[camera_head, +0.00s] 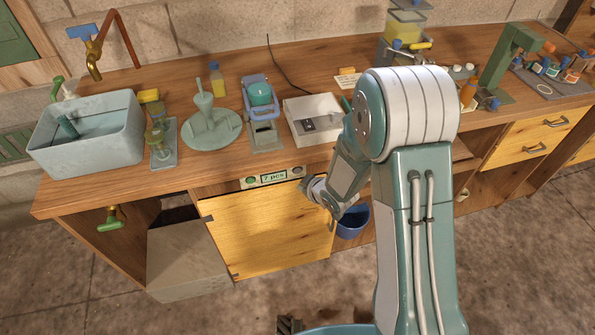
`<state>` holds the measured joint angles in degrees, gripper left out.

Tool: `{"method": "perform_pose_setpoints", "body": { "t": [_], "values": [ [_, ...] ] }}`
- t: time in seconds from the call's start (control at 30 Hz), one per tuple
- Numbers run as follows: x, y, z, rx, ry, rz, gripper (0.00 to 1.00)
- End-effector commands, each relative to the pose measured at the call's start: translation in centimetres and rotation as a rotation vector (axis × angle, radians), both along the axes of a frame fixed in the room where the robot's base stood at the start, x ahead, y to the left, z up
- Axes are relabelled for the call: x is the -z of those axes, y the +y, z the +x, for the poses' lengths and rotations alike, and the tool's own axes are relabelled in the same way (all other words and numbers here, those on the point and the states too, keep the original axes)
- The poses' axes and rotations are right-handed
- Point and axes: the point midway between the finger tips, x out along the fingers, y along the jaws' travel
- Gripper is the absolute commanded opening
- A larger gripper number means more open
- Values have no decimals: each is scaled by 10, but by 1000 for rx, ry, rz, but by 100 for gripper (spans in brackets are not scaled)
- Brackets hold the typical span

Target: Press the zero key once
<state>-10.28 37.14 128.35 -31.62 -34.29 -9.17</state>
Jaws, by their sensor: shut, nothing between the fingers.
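A small display panel (273,177) reading "7 pcs" is on the front edge of the counter, with a green round button (250,181) at its left and a darker round button (297,171) at its right. No key label is legible, so I cannot tell which is the zero key. A white box-shaped device (313,112) with a dark inset panel stands on the counter above, partly hidden by my arm. My gripper (306,185) is shut and empty, close to the right end of the display panel. I cannot tell whether it touches anything.
A grey-blue basin (88,136), a funnel stand (212,130) and a blue-framed holder (262,98) stand left of the white device. A green press-like stand (503,66) is at the right. A blue bucket (352,222) hangs below my wrist, beside the yellow cabinet door (265,232).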

Motion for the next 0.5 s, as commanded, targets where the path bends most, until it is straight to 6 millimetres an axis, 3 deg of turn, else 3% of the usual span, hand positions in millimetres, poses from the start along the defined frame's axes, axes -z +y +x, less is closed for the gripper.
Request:
{"method": "perform_pose_setpoints", "body": {
  "t": [0.2,0.5],
  "values": [
    [0,6,21,0,0,0,0],
    [0,8,26,-1,1,-1,0]
  ]
}}
